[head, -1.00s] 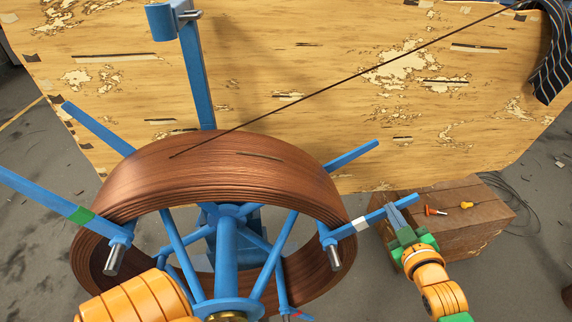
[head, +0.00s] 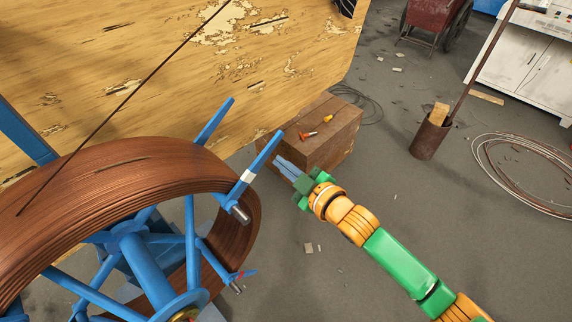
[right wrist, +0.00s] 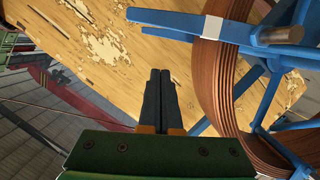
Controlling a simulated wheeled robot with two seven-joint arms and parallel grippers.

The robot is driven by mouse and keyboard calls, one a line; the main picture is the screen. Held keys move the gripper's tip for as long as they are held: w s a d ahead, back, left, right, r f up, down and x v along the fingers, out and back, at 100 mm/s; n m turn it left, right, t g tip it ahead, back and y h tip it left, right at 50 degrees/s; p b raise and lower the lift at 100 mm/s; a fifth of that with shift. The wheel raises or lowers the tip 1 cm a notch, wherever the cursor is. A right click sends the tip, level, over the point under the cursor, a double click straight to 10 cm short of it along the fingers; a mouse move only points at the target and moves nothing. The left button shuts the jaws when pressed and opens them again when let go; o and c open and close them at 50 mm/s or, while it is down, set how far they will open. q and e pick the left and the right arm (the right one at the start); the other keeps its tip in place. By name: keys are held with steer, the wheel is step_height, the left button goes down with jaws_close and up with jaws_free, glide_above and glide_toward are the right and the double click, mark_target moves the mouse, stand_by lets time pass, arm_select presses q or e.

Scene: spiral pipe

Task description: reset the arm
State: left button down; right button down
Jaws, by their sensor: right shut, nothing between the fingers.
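My right arm (head: 400,262) comes in from the lower right of the head view. Its gripper (head: 279,162) is shut and empty, close beside the blue spoke with a white band on the reel. In the right wrist view the two dark fingers (right wrist: 160,78) lie together with nothing between them. The copper-coloured pipe coil (head: 130,170) sits on the blue reel frame (head: 130,255) at the left of the head view. The coil also shows at the right of the right wrist view (right wrist: 212,85). My left gripper is not in view.
A wooden box (head: 335,140) with a red-orange tool (head: 308,135) and a yellow one (head: 328,119) on it stands behind the gripper. A worn wooden panel (head: 190,80) rises at the back. A rusty container (head: 432,138) and a wire coil (head: 525,170) lie right.

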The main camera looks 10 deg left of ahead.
steer(key=s+d+f+m+g+h, duration=0.1)
steer(key=s+d+f+m+h, duration=0.15)
steer(key=d+f, duration=0.45)
steer(key=s+d+f+m+g+h, duration=0.1)
steer(key=s+d+f+m+h, duration=0.2)
steer(key=f, duration=0.8)
steer(key=s+d+f+m+g+h, duration=0.1)
steer(key=s+d+f+m+h, duration=0.15)
steer(key=d+f, duration=0.5)
steer(key=s+d+f+m+g+h, duration=0.1)
steer(key=s+f, duration=0.4)
steer(key=s, duration=0.5)
steer(key=s+d+f+m+g, duration=0.2)
steer(key=s+f, duration=0.4)
steer(key=s, duration=0.4)
steer(key=s+d+f+m+g+h, duration=0.1)
steer(key=s+d+f+m+g, duration=0.1)
steer(key=s, duration=0.8)
step_height(320, 180, down, 3)
steer(key=shift+d+f+g+h, duration=0.15)
steer(key=shift+d+g+h, duration=0.3)
steer(key=shift+g, duration=0.75)
steer(key=shift+d, duration=0.1)
